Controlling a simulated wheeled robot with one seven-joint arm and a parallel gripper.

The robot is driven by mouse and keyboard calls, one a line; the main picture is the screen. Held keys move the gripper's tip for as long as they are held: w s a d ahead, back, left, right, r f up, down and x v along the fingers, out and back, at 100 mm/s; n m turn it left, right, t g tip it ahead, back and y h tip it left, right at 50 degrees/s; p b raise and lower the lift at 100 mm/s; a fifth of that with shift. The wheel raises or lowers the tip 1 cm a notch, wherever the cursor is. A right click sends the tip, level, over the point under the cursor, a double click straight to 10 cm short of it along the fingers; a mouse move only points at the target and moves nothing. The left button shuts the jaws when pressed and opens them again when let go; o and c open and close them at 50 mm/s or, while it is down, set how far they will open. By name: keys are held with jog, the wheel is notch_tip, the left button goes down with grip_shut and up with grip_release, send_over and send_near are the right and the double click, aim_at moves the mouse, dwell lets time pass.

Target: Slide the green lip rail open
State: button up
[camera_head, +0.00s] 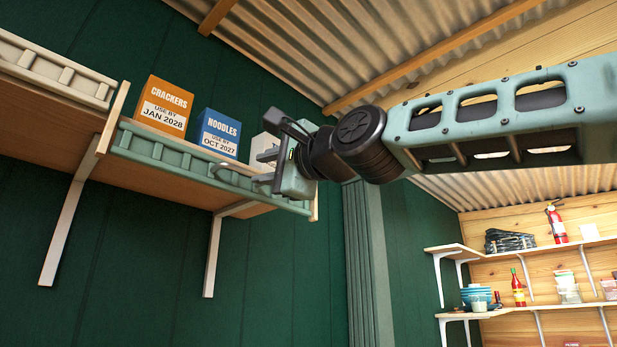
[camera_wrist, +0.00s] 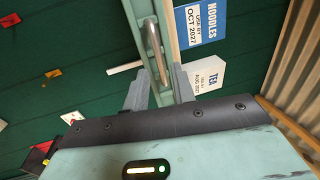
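The green lip rail (camera_head: 165,152) runs along the front edge of the high shelf, in front of the boxes. It carries a metal bar handle (camera_head: 232,172) near its right part. In the wrist view the rail (camera_wrist: 141,12) runs away from me, with the handle (camera_wrist: 155,50) along it. My gripper (camera_head: 262,168) is at the rail's right end, beside the handle. In the wrist view its two fingers (camera_wrist: 159,84) are apart, with the near end of the handle between them. I cannot tell whether either finger touches it.
A crackers box (camera_head: 164,106) and a noodles box (camera_head: 217,135) stand behind the rail. A white tea box (camera_wrist: 207,77) stands right of them, partly hidden by my gripper in the head view. A pale rail (camera_head: 55,72) fronts the neighbouring shelf. Brackets (camera_head: 212,255) hang below.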

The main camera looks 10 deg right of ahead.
jog(key=b+v, duration=0.8)
jog(key=v, duration=0.3)
jog(key=shift+f, duration=0.1)
dwell(0.4)
